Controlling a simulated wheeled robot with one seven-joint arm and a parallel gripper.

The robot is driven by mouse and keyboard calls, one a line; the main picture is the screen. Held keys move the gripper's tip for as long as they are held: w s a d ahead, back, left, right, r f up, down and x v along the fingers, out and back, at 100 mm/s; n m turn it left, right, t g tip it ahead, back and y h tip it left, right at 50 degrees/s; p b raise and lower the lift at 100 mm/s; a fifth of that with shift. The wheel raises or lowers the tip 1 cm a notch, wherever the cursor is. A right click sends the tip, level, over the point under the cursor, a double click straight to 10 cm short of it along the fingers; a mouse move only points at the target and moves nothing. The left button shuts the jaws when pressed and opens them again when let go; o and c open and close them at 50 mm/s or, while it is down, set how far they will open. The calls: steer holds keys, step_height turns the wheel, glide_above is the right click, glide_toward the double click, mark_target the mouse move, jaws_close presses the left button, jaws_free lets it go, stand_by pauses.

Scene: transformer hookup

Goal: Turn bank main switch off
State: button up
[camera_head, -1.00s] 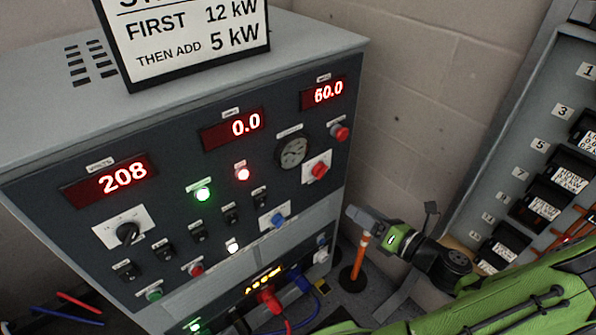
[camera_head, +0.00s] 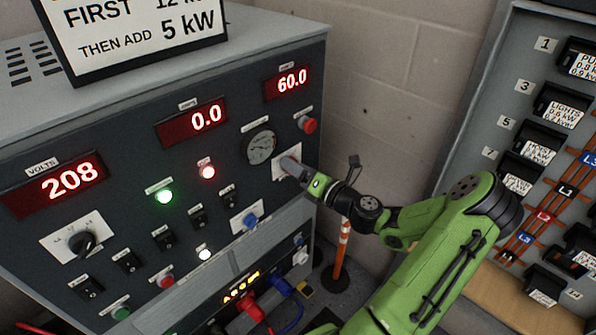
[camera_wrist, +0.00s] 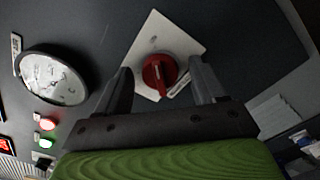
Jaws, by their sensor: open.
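A red rotary switch knob (camera_wrist: 158,73) on a white square plate (camera_wrist: 175,38) sits on the dark front of the cabinet (camera_head: 110,170). In the wrist view it lies between the two fingers of my gripper (camera_wrist: 160,88), which are open with one on each side and apart from it. In the head view my gripper (camera_head: 288,164) is in front of the white plate (camera_head: 280,168) and hides the red knob. Whether the knob touches either finger cannot be told. There is also a blue knob (camera_head: 250,221) lower on the panel.
A round gauge (camera_head: 261,147) is left of the plate, and a red push button (camera_head: 308,124) is above right. Displays read 208, 0.0 and 60.0. Red and blue cables plug in below. An orange-white post (camera_head: 342,250) and a breaker panel (camera_head: 500,60) stand to the right.

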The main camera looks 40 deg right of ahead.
steer(key=c, duration=1)
steer(key=shift+n+p, duration=0.3)
steer(key=shift+p, duration=0.05)
steer(key=shift+a+n+p, duration=0.2)
steer(key=shift+n+p, duration=0.15)
steer(key=shift+n, duration=3.95)
steer(key=shift+a+n+p, duration=0.2)
steer(key=shift+n+p, duration=0.1)
steer(key=shift+n, duration=4)
steer(key=o, duration=1)
